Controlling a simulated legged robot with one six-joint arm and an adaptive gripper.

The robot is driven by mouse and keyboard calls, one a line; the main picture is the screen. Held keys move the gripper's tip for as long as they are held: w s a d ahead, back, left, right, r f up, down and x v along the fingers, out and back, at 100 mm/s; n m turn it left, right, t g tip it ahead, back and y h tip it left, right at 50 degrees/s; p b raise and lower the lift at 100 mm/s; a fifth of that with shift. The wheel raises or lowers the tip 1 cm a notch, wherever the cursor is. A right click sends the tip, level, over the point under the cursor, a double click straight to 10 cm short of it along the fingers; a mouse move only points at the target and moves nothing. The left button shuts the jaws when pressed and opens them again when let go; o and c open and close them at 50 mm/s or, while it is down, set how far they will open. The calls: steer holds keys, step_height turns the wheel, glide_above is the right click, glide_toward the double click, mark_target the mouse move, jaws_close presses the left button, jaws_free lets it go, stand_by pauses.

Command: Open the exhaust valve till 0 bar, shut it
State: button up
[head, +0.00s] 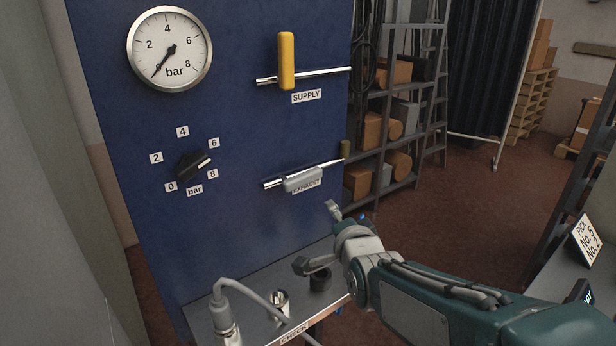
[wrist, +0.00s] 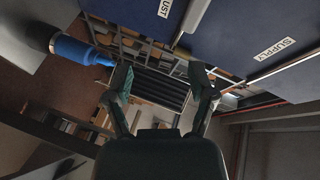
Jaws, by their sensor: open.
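On the blue panel (head: 240,120), the round gauge (head: 170,48) has its needle pointing lower left, at about the 0 end of its scale. The grey exhaust handle (head: 303,179) lies along its pipe, above the EXHAUST label. In the wrist view, part of a pale handle (wrist: 196,13) shows beside the label ending in "UST" (wrist: 166,7). The yellow supply handle (head: 286,60) stands upright, across its pipe. My gripper (head: 318,238) is open and empty, below the exhaust handle and apart from it. Its two spread fingers also show in the wrist view (wrist: 161,82).
A black knob (head: 193,165) on the panel points between 6 and 8. Racks with boxes (head: 395,70) stand behind, right of the panel.

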mark_target(310, 181)
steer(key=w+a+m, duration=0.1)
steer(key=w, duration=0.3)
steer(key=w+a+r+m+t+y, duration=0.1)
steer(key=w+a, duration=0.1)
steer(key=w, duration=0.3)
steer(key=w+a+m+t, duration=0.1)
steer(key=w+a, duration=0.1)
steer(key=w, duration=0.3)
steer(key=shift+r, duration=0.15)
steer(key=shift+s, duration=0.1)
steer(key=shift+c, duration=0.3)
